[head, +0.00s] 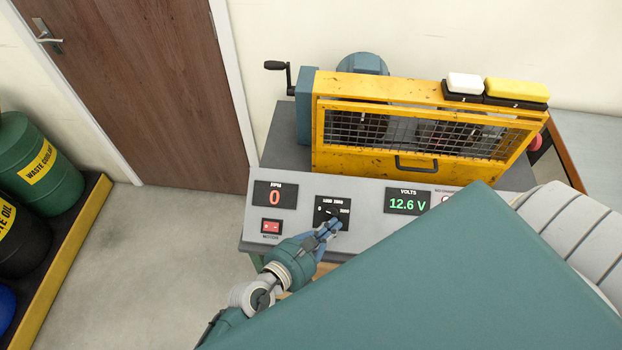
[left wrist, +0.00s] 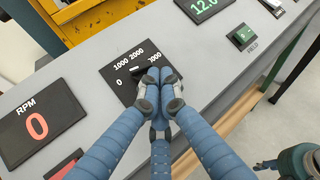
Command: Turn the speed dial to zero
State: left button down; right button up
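The speed dial (head: 333,213) is a dark knob on a black plate marked 0, 1000, 2000 and 3000, on the grey sloped panel. In the left wrist view its plate (left wrist: 122,79) shows, with a white pointer mark toward the left, between 0 and 1000 as far as I can tell. My left gripper (head: 328,228) is at the dial, its blue fingertips close together; in the left wrist view the fingers (left wrist: 160,76) cover most of the knob. Whether they grip or only touch it is hidden. Part of my right gripper (left wrist: 266,165) shows at the lower right edge.
The RPM display (head: 275,195) reads 0, with a red rocker switch (head: 271,226) below it. The volts display (head: 407,201) reads 12.6 V. A yellow mesh guard (head: 420,130) stands behind the panel. My own teal arm part hides the lower right of the head view.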

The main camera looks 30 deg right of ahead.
pick_arm(q)
jog(key=shift+w+a, duration=0.1)
jog(key=shift+w, duration=0.25)
